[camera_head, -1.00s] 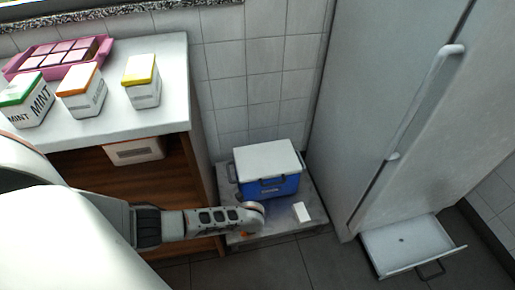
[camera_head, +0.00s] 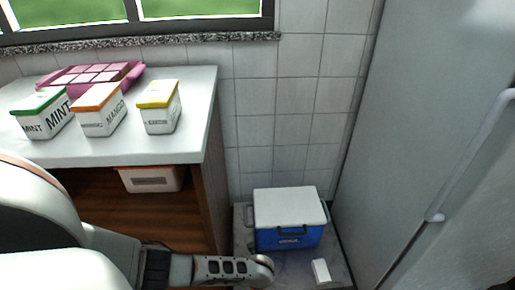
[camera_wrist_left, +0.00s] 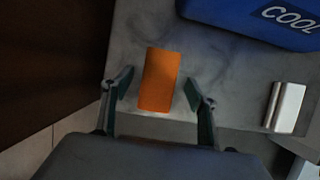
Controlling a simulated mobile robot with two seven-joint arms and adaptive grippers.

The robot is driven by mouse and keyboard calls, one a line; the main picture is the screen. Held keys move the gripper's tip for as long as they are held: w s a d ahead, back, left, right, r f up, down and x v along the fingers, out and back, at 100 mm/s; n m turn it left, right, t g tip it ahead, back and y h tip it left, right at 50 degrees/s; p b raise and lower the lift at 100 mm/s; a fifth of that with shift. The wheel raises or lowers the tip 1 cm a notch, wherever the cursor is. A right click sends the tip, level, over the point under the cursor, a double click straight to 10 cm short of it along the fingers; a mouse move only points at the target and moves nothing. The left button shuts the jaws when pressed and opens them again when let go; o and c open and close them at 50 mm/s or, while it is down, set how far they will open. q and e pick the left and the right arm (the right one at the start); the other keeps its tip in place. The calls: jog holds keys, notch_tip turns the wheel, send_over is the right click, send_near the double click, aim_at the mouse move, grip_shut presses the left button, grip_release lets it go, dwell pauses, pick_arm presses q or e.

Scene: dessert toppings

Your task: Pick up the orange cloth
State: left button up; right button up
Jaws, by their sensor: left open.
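The orange cloth (camera_wrist_left: 160,80) lies flat on the grey slab (camera_wrist_left: 140,25) in the left wrist view. It appears as an upright orange rectangle. My left gripper (camera_wrist_left: 160,98) is open, with one finger on each side of the cloth's lower part and a gap on both sides. Whether the fingertips are down at the slab's level is hard to tell. In the head view, my left arm (camera_head: 215,268) reaches in from the left at the bottom edge, and the cloth and the fingers do not show there. My right gripper is in neither view.
A blue cooler with a white lid (camera_head: 288,218) stands on the slab beyond the cloth. A small white block (camera_head: 320,271) lies to the right. The wooden cabinet (camera_head: 210,190) is close on the left, the fridge (camera_head: 420,130) on the right. Topping boxes (camera_head: 160,107) stand on the counter.

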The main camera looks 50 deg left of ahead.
pick_arm(q)
jog(key=shift+f, duration=0.3)
dwell(0.5)
jog(key=c, duration=1.2)
jog(key=shift+c, duration=0.2)
